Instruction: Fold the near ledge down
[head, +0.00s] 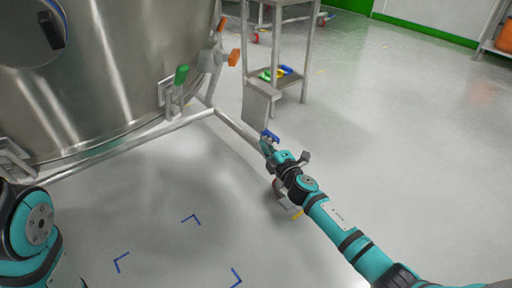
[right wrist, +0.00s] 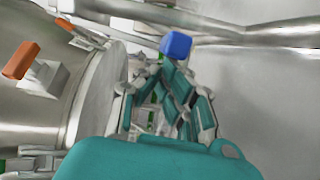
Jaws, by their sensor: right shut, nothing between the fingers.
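The near ledge seems to be the flat grey metal panel (head: 257,106) on the near side of the steel stand. It hangs down steeply from the stand's shelf level. A small blue piece (head: 270,135) shows just below it at the tips of my right gripper (head: 268,147). In the right wrist view the blue piece (right wrist: 176,44) is a rounded block just beyond the fingertips (right wrist: 170,78). The right gripper is shut with nothing held; whether it touches the blue piece I cannot tell. My left arm shows at the lower left, its gripper out of view.
A large steel tank (head: 110,75) fills the left, with a green-handled valve (head: 181,76) and an orange handle (head: 234,57). Its floor-level frame tube (head: 235,125) runs close to my right gripper. Floor at right is clear.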

